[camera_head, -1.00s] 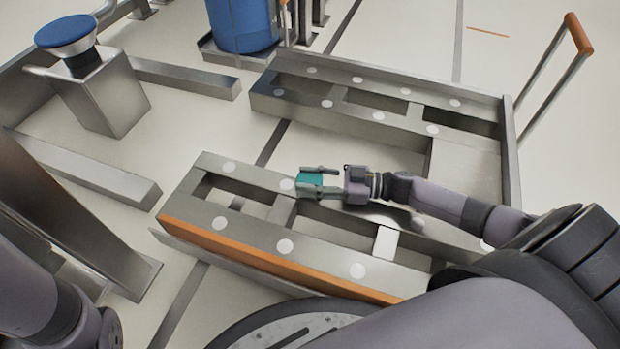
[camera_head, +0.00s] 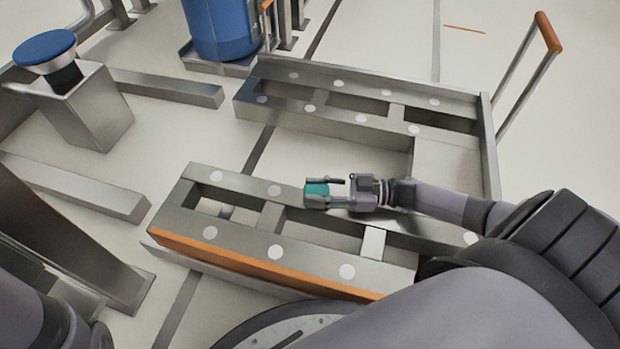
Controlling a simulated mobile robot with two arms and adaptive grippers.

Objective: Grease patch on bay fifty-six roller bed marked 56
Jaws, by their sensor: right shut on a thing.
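A metal roller bed frame (camera_head: 232,226) with round white spots along its rails lies in the middle of the head view; no number shows on it. My right gripper (camera_head: 316,194) is shut on a teal thing (camera_head: 317,187), held over the near section of the frame. Whether the teal thing touches the rail, I cannot tell. A white patch (camera_head: 374,243) lies on a cross piece of the frame, below and right of the gripper. My left gripper is not in view; only part of my left arm shows at the lower left.
An orange strip (camera_head: 240,265) runs along the frame's near edge. A handle with an orange grip (camera_head: 547,33) rises at the right. A blue drum (camera_head: 222,28) stands behind, and a post with a blue cap (camera_head: 45,47) stands at the left.

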